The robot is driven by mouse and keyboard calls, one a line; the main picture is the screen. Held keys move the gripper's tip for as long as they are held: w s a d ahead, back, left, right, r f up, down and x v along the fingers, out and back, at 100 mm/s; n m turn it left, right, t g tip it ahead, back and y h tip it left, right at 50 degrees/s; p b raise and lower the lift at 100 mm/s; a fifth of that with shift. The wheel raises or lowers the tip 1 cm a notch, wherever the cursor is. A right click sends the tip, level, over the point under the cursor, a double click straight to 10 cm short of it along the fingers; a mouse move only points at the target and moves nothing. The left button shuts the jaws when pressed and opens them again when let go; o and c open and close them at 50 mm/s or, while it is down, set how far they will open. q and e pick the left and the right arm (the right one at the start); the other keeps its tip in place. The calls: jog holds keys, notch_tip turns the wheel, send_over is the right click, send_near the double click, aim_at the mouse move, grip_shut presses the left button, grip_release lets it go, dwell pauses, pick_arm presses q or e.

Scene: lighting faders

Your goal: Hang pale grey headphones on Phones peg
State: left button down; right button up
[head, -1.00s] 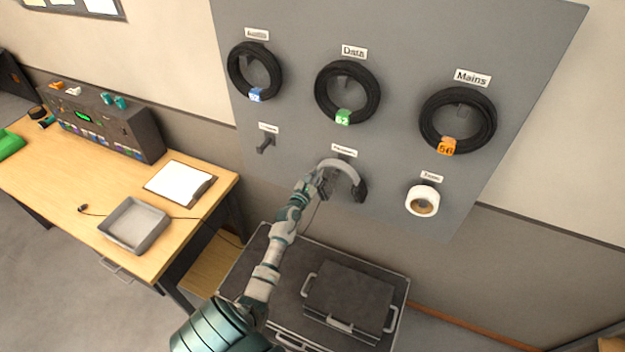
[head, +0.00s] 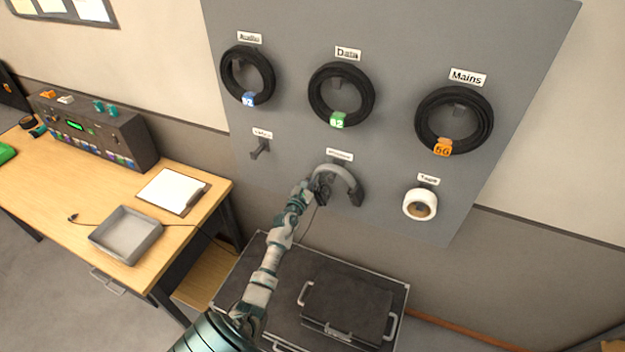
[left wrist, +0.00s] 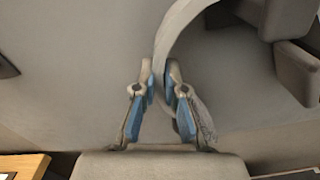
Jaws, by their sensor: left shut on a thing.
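The pale grey headphones (head: 351,178) are against the grey wall panel, just below the lower middle label (head: 339,155), which is too small to read surely. A dark ear pad hangs at their right end. My left gripper (head: 318,186) is at the left side of the headband. In the left wrist view, its blue-padded fingers (left wrist: 163,92) are closed on the pale curved headband (left wrist: 180,45), with ear-cup parts (left wrist: 292,75) at right. The peg under that label is hidden, and I cannot tell whether the band rests on it. My right gripper is out of view.
Black cable coils hang above: Audio (head: 247,98), Data (head: 367,108), Mains (head: 478,130). An empty peg (head: 259,149) is at left and a white tape roll (head: 420,204) at right. A dark case (head: 345,302) lies below. A desk (head: 120,190) with a tray stands left.

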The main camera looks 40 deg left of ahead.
pick_arm(q)
jog(key=c, duration=1.2)
grip_release()
jog(key=shift+f, duration=0.3)
jog(key=shift+r, duration=0.1)
